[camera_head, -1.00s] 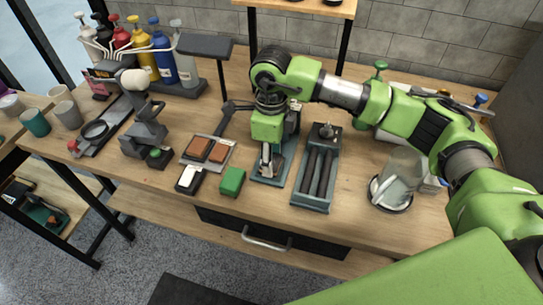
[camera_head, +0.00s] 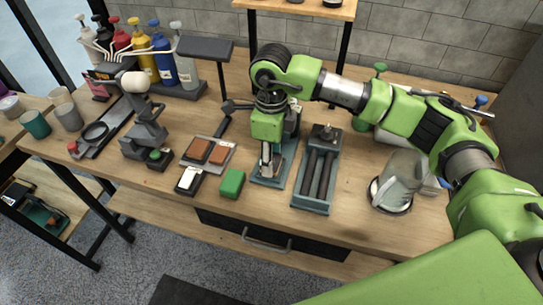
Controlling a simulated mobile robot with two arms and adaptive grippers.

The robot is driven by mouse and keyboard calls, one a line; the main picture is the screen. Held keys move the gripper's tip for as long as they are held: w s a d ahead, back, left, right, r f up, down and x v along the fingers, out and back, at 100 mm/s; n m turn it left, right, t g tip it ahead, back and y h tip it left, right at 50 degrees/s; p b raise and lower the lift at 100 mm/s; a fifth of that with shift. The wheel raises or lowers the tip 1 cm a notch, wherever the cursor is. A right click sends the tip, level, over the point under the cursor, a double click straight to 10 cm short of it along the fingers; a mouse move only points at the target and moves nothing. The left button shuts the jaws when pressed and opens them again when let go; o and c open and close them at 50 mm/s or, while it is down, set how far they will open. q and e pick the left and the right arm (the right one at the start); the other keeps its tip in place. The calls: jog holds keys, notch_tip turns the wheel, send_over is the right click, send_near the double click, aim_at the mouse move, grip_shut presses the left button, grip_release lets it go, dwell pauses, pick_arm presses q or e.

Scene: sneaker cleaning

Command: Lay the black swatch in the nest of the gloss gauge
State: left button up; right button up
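My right gripper (camera_head: 268,163) points down over a narrow teal tray (camera_head: 286,172) near the middle of the table. Its fingers are small and partly hidden by its own body, so I cannot tell whether they hold anything. I cannot pick out the black swatch for certain. No thing is clearly marked as the gloss gauge. A small black device with a white top (camera_head: 188,180) lies to the left of the gripper, and a green block (camera_head: 232,183) sits between them. My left gripper is not in view.
A grey tray with two brown pieces (camera_head: 228,161) lies behind the black-and-white device. A teal rack with dark bars (camera_head: 312,205) stands right of the gripper. A glass jar (camera_head: 400,178) is farther right.

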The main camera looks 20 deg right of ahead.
jog(key=shift+d+b, duration=0.1)
jog(key=shift+b, duration=0.6)
dwell(1.3)
jog(key=shift+f+b, duration=0.5)
jog(key=shift+b, duration=0.05)
jog(key=shift+r, duration=0.15)
jog(key=shift+r, duration=0.4)
jog(key=o, duration=1)
